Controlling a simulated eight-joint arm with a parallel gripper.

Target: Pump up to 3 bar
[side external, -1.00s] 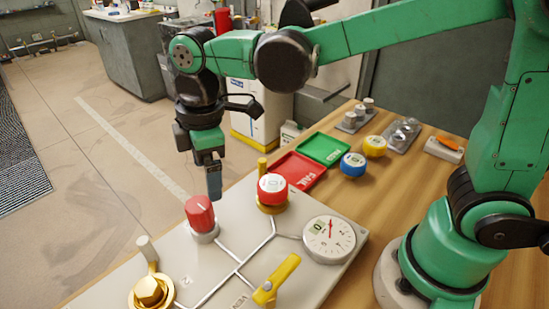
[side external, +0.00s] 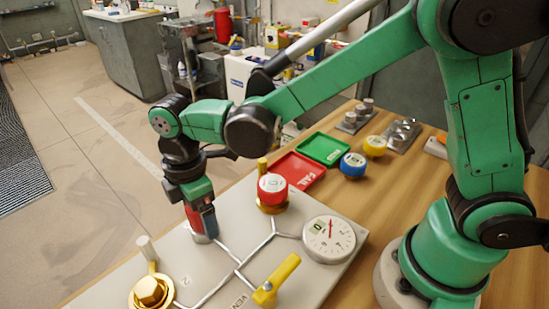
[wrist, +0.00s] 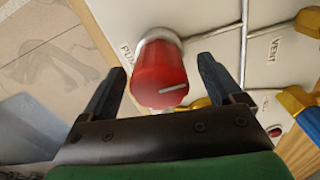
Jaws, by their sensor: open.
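The red pump knob (wrist: 160,75) stands on a silver collar on the panel, with a white line on its top. In the wrist view it sits between the open fingers of my gripper (wrist: 163,85), with a gap on both sides. In the side view my gripper (side external: 200,222) is down at the knob and hides most of it. The round white gauge (side external: 329,239) shows a red needle pointing near the top and a small window that seems to read 0. The yellow vent lever (side external: 276,280) is at the panel's front.
A brass hex fitting (side external: 151,292) is at front left. Red (side external: 299,170) and green (side external: 323,149) trays, and blue (side external: 353,164) and yellow (side external: 375,146) round pieces, lie behind on the table.

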